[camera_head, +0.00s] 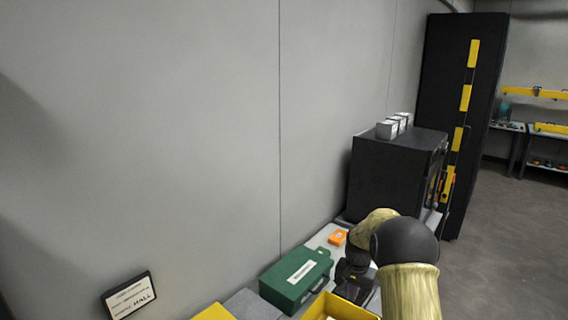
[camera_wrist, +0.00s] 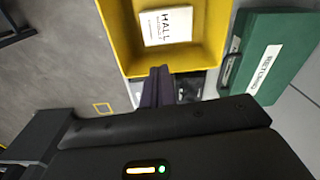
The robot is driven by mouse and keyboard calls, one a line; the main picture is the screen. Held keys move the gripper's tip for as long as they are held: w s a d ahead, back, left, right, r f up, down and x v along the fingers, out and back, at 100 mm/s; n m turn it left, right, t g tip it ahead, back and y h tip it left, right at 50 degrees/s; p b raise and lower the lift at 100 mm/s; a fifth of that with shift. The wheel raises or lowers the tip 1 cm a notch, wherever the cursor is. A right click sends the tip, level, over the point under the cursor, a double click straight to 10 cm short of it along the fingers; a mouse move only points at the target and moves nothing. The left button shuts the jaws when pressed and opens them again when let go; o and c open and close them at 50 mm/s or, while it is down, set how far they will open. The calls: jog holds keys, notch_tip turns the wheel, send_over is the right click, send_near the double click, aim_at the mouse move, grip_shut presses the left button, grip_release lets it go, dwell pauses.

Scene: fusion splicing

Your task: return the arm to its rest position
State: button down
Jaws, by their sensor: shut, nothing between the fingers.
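My arm shows at the lower right of the head view, with a black joint and tan covers, reaching over the bench. My gripper (camera_wrist: 158,72) shows in the wrist view; its two dark fingers are together with nothing between them. The fingertips appear at the near edge of a yellow bin (camera_wrist: 216,38); I cannot tell whether they touch it. In the head view the gripper end is partly hidden behind the arm, close to the yellow bin (camera_head: 318,303).
A green case (camera_head: 293,283) stands beside the bin and reads RETURNS in the wrist view (camera_wrist: 281,47). A card marked HALL (camera_wrist: 166,26) lies in the bin. An orange box (camera_head: 338,237) and a black cabinet (camera_head: 385,180) stand farther back. Floor at right is clear.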

jog(key=s+a+r+n, duration=0.2)
jog(key=s+r, duration=0.1)
jog(key=s, duration=0.6)
jog(key=s+a+r+n+t, duration=0.1)
jog(key=s+a+r+n, duration=0.1)
jog(key=s, duration=0.8)
jog(key=s+a+r+n+t, duration=0.1)
jog(key=s+r, duration=0.3)
jog(key=s, duration=0.6)
jog(key=shift+a+n, duration=0.45)
jog(key=shift+n, duration=0.25)
